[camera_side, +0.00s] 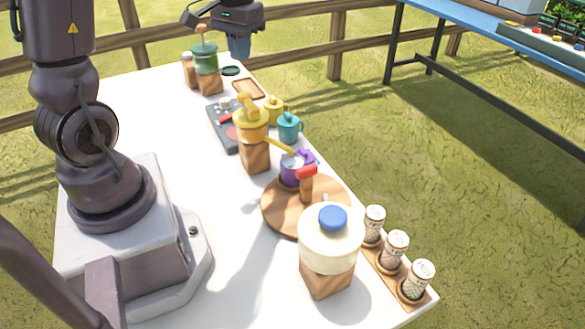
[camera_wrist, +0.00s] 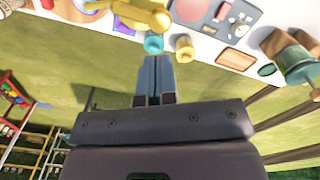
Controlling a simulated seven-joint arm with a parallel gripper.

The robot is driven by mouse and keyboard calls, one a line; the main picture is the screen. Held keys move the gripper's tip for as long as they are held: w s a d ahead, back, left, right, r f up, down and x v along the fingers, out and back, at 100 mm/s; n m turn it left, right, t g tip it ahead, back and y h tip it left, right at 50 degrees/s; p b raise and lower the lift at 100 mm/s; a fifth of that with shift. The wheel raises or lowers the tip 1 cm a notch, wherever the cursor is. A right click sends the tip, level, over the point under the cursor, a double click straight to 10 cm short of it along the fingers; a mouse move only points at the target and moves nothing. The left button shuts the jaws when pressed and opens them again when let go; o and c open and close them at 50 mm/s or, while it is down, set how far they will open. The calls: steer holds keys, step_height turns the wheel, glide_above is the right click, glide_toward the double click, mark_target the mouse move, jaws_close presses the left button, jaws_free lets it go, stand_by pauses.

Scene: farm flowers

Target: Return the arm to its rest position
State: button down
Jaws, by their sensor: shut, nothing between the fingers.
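My gripper (camera_side: 240,48) hangs at the top of the side view, raised beyond the far edge of the white table (camera_side: 130,120). In the wrist view its fingers (camera_wrist: 155,75) are together with nothing between them. Below the fingertips in that view lie the table edge, a teal mug (camera_wrist: 153,43) and a yellow mug (camera_wrist: 184,48). My arm's base stands on the left side of the table. The middle of my arm is outside the side view.
A green grinder (camera_side: 206,62), a yellow grinder (camera_side: 250,122) and a cream jar with a blue lid (camera_side: 330,240) stand on the table. A purple mug (camera_side: 292,170) sits on a round wooden board (camera_side: 275,215). Several shakers (camera_side: 396,245) line the right edge. A wooden fence (camera_side: 300,50) runs behind.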

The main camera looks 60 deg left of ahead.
steer(key=shift+r, duration=0.15)
steer(key=s+d+r+m+t, duration=0.2)
steer(key=s+d+r, duration=0.1)
steer(key=d, duration=0.3)
steer(key=s+d+r+m+t, duration=0.1)
steer(key=s+d+r+m, duration=0.1)
steer(key=d, duration=0.5)
steer(key=s+d+r+m+t, duration=0.2)
steer(key=s+d+r, duration=0.1)
steer(key=d, duration=0.4)
steer(key=shift+s+r+t, duration=0.3)
steer(key=shift+s, duration=0.15)
steer(key=c, duration=1.8)
jaws_free()
steer(key=shift+c, duration=0.2)
